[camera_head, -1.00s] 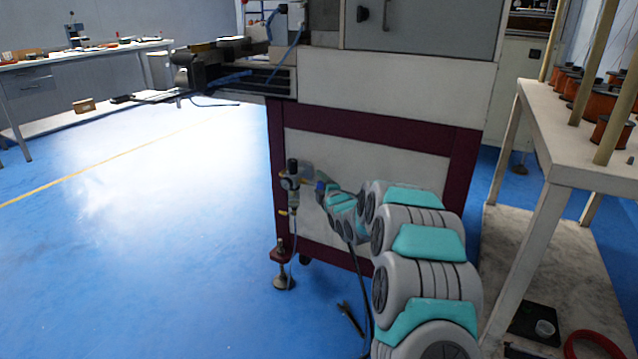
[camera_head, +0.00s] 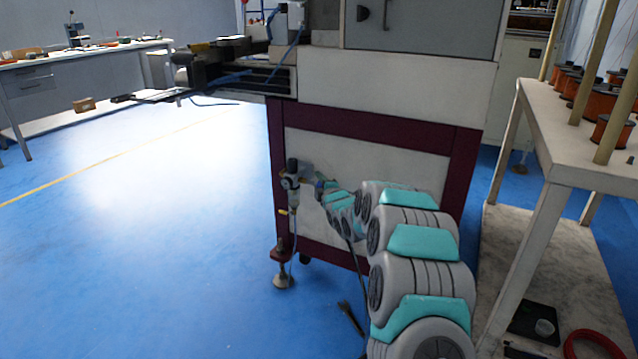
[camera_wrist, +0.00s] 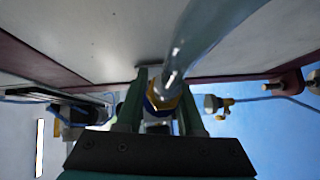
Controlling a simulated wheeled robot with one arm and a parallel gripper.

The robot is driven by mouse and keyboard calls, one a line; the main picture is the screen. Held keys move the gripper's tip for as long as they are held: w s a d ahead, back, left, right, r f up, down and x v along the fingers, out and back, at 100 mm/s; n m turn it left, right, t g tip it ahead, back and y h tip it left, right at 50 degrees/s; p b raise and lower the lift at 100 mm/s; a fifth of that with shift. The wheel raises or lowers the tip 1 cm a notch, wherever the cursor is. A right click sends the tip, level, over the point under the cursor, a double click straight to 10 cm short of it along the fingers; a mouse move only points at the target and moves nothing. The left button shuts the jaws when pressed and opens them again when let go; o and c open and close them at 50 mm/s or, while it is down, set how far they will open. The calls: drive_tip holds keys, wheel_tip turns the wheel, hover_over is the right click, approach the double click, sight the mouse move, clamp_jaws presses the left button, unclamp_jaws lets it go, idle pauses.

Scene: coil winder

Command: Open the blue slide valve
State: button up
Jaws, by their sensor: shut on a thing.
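The blue slide valve shows in the wrist view as a blue ring (camera_wrist: 152,106) next to a brass-coloured fitting (camera_wrist: 160,92), between my fingers. My gripper (camera_wrist: 161,105) has its two dark green fingers on either side of it and is shut on it. In the head view, my gripper (camera_head: 319,186) is small and beside the air unit (camera_head: 292,184) at the machine's lower left post. My arm hides much of the valve there, and I cannot tell the slide's position.
A clear tube (camera_wrist: 200,35) crosses the wrist view close to the camera. The machine's pale panel (camera_head: 350,160) and dark red frame (camera_head: 370,130) stand beside my gripper. A spool table (camera_head: 575,160) stands at the right. Blue floor (camera_head: 150,250) is free at the left.

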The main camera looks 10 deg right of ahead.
clamp_jaws()
idle(0.7)
drive_tip(key=shift+w+a+f+b, duration=0.25)
drive_tip(key=shift+w+a+b, duration=0.25)
drive_tip(key=shift+a+b, duration=0.25)
drive_tip(key=shift+w+a+r, duration=0.15)
drive_tip(key=shift+a+r, duration=0.05)
drive_tip(key=shift+r, duration=0.05)
drive_tip(key=o, duration=0.9)
unclamp_jaws()
